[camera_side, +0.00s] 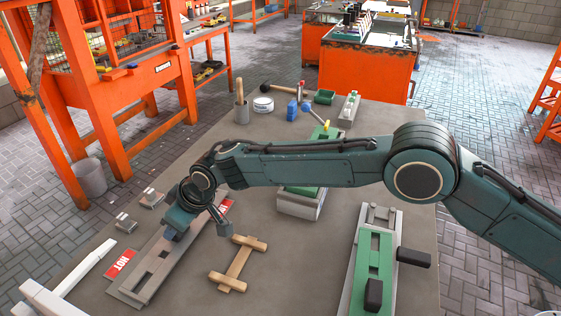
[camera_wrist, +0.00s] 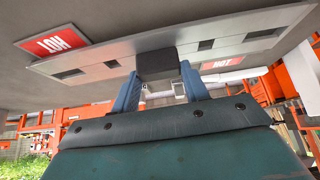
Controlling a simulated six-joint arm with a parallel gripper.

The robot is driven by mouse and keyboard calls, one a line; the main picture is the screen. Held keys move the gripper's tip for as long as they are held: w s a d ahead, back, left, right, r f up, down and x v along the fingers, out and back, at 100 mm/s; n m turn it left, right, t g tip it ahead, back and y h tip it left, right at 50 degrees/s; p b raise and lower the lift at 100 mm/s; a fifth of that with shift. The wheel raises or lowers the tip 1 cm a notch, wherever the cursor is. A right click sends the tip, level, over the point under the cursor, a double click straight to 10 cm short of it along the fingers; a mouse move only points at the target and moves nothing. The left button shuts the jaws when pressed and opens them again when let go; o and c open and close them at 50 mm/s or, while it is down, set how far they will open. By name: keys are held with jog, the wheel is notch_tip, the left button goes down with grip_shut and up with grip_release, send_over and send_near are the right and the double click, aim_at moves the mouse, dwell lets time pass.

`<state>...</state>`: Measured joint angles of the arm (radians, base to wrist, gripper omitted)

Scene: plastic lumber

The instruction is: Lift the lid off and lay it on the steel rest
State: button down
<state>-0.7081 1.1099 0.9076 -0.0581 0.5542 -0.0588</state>
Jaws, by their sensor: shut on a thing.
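A long grey slotted plate (camera_side: 155,262), which looks like the lid, lies between two red HOT labels at the left of the table. In the wrist view it is a pale plate (camera_wrist: 90,68) with several dark slots. A black block (camera_wrist: 157,63) stands at its middle like a handle. My gripper (camera_wrist: 158,85) has its blue fingers on both sides of this block, shut on it. In the side view my gripper (camera_side: 180,222) hides the block. A wider grey sheet (camera_side: 124,299) shows under the plate's near end. I cannot tell whether they touch or which piece is the steel rest.
A wooden H-shaped piece (camera_side: 238,263) lies right of the plate. A green slotted plate (camera_side: 384,247) with black knobs sits on a grey base at the right. HOT labels (camera_side: 120,263) and small metal blocks (camera_side: 151,198) lie at the left. Clear table lies between the wooden piece and the green plate.

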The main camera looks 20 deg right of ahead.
jog(key=shift+f, duration=0.2)
dwell(0.6)
jog(key=shift+c, duration=1.2)
grip_release()
jog(key=shift+r, duration=0.1)
jog(key=shift+r, duration=3.45)
